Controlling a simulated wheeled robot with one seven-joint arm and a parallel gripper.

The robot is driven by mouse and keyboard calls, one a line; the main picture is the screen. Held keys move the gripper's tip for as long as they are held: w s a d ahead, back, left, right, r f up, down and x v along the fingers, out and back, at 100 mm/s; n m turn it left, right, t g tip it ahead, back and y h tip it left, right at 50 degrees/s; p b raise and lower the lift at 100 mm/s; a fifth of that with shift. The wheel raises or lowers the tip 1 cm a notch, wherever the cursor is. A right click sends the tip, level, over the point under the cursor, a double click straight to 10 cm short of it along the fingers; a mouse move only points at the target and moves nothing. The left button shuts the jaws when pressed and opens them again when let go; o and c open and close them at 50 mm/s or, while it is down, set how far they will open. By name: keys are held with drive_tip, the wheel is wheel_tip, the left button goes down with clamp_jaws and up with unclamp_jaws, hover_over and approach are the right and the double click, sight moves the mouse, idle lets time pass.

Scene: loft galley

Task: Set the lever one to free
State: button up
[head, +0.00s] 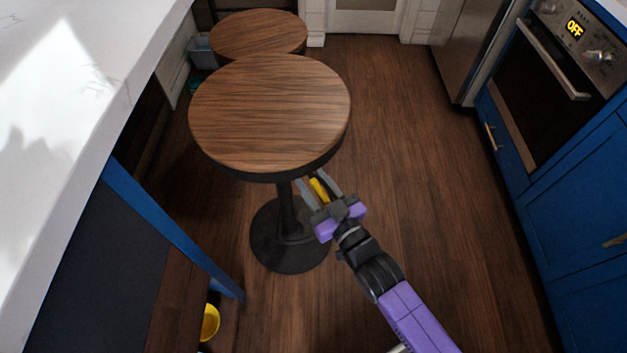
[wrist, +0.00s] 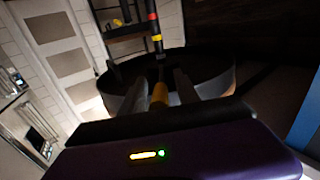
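The near stool (head: 270,110) has a round wooden seat on a dark post and round base. A yellow lever handle (head: 319,190) shows just below the seat's front right edge. My gripper (head: 313,178) reaches up under that edge, with its two fingers on either side of the handle. In the wrist view the yellow handle (wrist: 159,96) lies between the spread fingers, with a gap on each side. The handle's far end and any free or locked marking cannot be made out. A rod (wrist: 155,28) with red and yellow bands stands beyond.
A second round stool (head: 257,34) stands behind. A white counter (head: 70,80) fills the left. Blue cabinets (head: 580,215) and an oven (head: 550,85) reading OFF line the right. A yellow object (head: 210,322) is low at left. The middle wooden floor (head: 400,130) is clear.

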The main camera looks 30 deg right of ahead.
clamp_jaws()
idle(1.4)
